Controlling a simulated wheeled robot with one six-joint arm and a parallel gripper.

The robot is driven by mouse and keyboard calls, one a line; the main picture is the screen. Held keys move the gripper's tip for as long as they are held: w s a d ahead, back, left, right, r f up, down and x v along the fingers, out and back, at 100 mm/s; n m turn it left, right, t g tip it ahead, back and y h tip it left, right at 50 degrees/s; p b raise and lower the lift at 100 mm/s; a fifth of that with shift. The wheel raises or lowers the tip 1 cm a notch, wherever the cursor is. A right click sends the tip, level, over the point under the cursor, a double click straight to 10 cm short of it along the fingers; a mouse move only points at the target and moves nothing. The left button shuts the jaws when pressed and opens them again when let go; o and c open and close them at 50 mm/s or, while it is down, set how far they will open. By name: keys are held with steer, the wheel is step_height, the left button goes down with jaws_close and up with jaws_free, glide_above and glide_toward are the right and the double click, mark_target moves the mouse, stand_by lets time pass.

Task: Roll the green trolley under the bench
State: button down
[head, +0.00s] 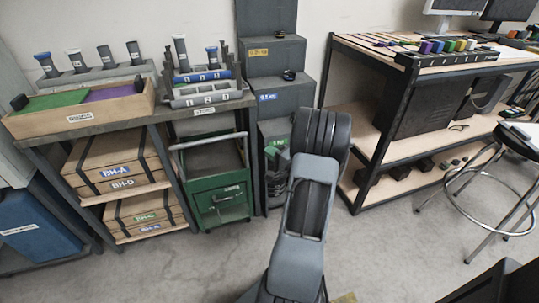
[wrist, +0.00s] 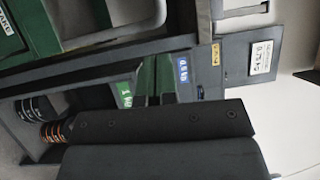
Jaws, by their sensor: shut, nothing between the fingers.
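The green trolley (head: 222,203) stands on the floor at the left bench (head: 120,118), between its legs, with its body at least partly below the bench top. Its pale handle frame (head: 208,141) shows in front of the bench's underside. In the wrist view, the green trolley (wrist: 40,28) and its pale handle fill the upper left, partly cut off, with a label at the edge. My gripper (wrist: 155,128) shows as dark parts low in the wrist view, shut and empty, apart from the trolley. In the head view, my arm hides the gripper's tips.
Grey stacked blocks (head: 275,90) with labels stand right of the trolley. Wooden boxes (head: 120,165) fill the shelf left of it. A second workbench (head: 390,110) and a stool (head: 515,150) stand at the right. The floor in front of the trolley is clear.

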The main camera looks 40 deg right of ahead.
mark_target(245, 135)
steer(key=w+b, duration=0.1)
steer(key=w, duration=0.2)
steer(key=w+b, duration=0.1)
steer(key=w, duration=0.7)
steer(key=shift+a+r+b, duration=0.25)
steer(key=shift+r+b, duration=0.15)
